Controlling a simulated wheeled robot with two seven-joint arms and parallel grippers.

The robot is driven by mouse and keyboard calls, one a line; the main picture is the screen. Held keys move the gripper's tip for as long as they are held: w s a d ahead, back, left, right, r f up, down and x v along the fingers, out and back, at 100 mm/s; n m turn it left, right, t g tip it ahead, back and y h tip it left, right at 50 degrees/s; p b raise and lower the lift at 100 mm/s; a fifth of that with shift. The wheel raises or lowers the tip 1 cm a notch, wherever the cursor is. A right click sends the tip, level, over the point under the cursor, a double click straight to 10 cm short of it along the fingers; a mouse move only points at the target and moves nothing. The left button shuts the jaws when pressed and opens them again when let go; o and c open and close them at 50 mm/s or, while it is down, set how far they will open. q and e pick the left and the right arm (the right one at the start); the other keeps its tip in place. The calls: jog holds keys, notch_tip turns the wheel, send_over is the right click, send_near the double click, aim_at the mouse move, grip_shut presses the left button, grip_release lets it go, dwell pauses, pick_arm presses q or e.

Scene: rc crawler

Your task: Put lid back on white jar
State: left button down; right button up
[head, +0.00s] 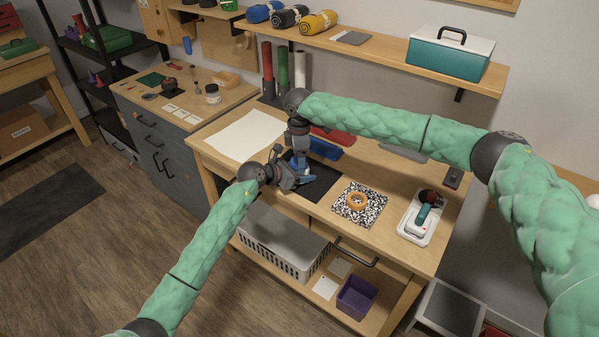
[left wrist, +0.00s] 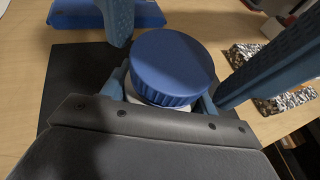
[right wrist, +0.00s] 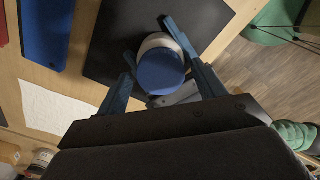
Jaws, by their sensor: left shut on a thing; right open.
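The white jar (right wrist: 158,42) stands over the black mat, with the blue lid (left wrist: 172,62) on or just over its mouth. A white edge of the jar shows below the lid in the left wrist view (left wrist: 134,98). I cannot tell whether the lid is fully seated. My left gripper (head: 293,181) is shut on the jar from the side, below the lid. My right gripper (right wrist: 160,75) is open above, its fingers on either side of the lid and apart from it. In the head view the grippers mostly hide the jar and lid.
The black mat (head: 322,185) lies on the wooden bench. A blue tray (head: 325,148) and a red tray (head: 338,135) lie behind, white paper (head: 247,133) to the left. A speckled mat (head: 374,215) with an orange ring (head: 357,201) and a white tool tray (head: 412,228) are right.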

jog(key=shift+c, duration=0.4)
jog(key=c, duration=0.9)
jog(key=o, duration=1)
jog(key=shift+o, duration=0.2)
jog(key=shift+r, duration=2.25)
jog(key=o, duration=0.6)
jog(key=shift+r, duration=0.1)
notch_tip(320, 180, up, 12)
jog(key=shift+f, duration=0.15)
